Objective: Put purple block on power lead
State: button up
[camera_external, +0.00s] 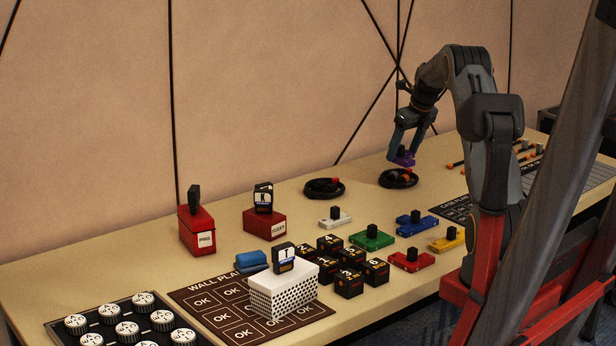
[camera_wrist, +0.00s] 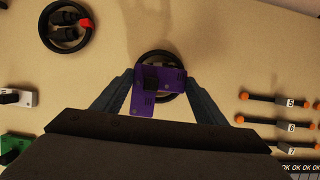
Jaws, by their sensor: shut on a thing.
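My gripper (camera_external: 402,150) is shut on the purple block (camera_external: 405,160) and holds it above the table. In the wrist view, the purple block (camera_wrist: 172,79) sits between the two fingers (camera_wrist: 160,88), with a dark knob on top. A black coiled lead (camera_external: 386,183) lies on the table below the block. In the wrist view this coil (camera_wrist: 150,55) is mostly hidden behind the block. A second black coil (camera_external: 309,190) with a red part lies to the left, and it also shows in the wrist view (camera_wrist: 45,30). I cannot tell from labels which coil is the power lead.
White (camera_external: 337,222), green (camera_external: 372,240), blue (camera_external: 405,227), yellow (camera_external: 448,244) and red (camera_external: 410,262) blocks sit nearer the front. Red boxes (camera_external: 198,235) stand at the left. Orange-ended bars (camera_wrist: 275,99) lie right of the coil. The table behind the coils is clear.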

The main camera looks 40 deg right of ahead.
aim_at(405, 157)
jog(key=shift+f, duration=2.25)
jog(key=shift+f, duration=0.1)
jog(key=o, duration=1.3)
jog(key=shift+c, duration=0.2)
